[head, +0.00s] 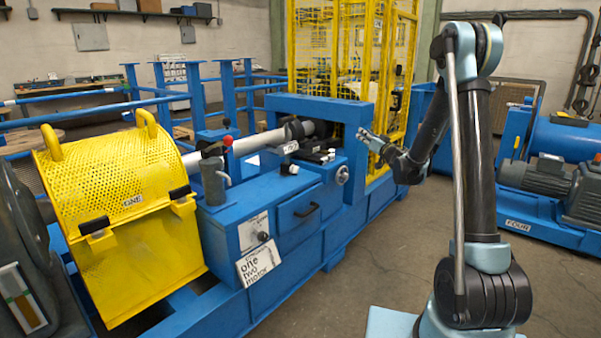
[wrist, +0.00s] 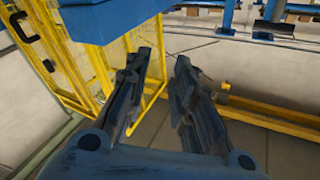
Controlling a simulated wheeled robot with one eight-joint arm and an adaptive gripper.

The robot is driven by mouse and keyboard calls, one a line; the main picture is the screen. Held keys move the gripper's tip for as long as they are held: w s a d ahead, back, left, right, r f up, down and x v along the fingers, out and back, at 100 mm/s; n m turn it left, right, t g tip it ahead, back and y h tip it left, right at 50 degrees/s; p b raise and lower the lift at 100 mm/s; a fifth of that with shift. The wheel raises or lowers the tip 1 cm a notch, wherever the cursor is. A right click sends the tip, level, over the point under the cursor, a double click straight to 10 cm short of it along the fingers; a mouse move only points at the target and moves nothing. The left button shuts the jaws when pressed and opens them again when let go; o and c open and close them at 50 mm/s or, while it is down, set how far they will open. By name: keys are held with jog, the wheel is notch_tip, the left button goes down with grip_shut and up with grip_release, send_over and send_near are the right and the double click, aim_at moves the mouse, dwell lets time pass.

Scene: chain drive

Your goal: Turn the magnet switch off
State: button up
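My gripper (head: 364,136) is in front of the right end of the blue machine (head: 318,228), beside its blue frame. In the wrist view my gripper (wrist: 163,62) has its two dark fingers apart with nothing between them. No part is clearly marked as the magnet switch. A round silver knob (head: 342,175) sits on the machine below and left of my gripper, apart from it. A dark knob (head: 263,237) is on the front panel, and a red-tipped lever (head: 227,142) stands by the shaft. I cannot tell which is the switch or its setting.
A yellow perforated guard (head: 135,210) covers the machine's left part. A yellow cage (head: 395,75) stands behind my gripper. A blue motor unit (head: 560,140) is at the right. The floor (head: 375,260) in front of the machine is clear.

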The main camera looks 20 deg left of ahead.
jog(key=s+a+f+n+g+y, duration=0.2)
jog(key=a+f+n+g+y, duration=0.15)
jog(key=a+f, duration=0.5)
jog(key=n+g+y, duration=0.1)
jog(key=n+g, duration=0.1)
jog(key=g, duration=0.4)
send_near(300, 175)
jog(key=shift+m, duration=0.25)
jog(key=w+a+r, duration=0.1)
jog(key=a, duration=0.2)
jog(key=w+a+r, duration=0.1)
jog(key=a, duration=0.2)
jog(key=w+a+r, duration=0.1)
jog(key=a, duration=0.2)
jog(key=shift+a+r, duration=0.2)
jog(key=shift+a, duration=0.1)
grip_shut()
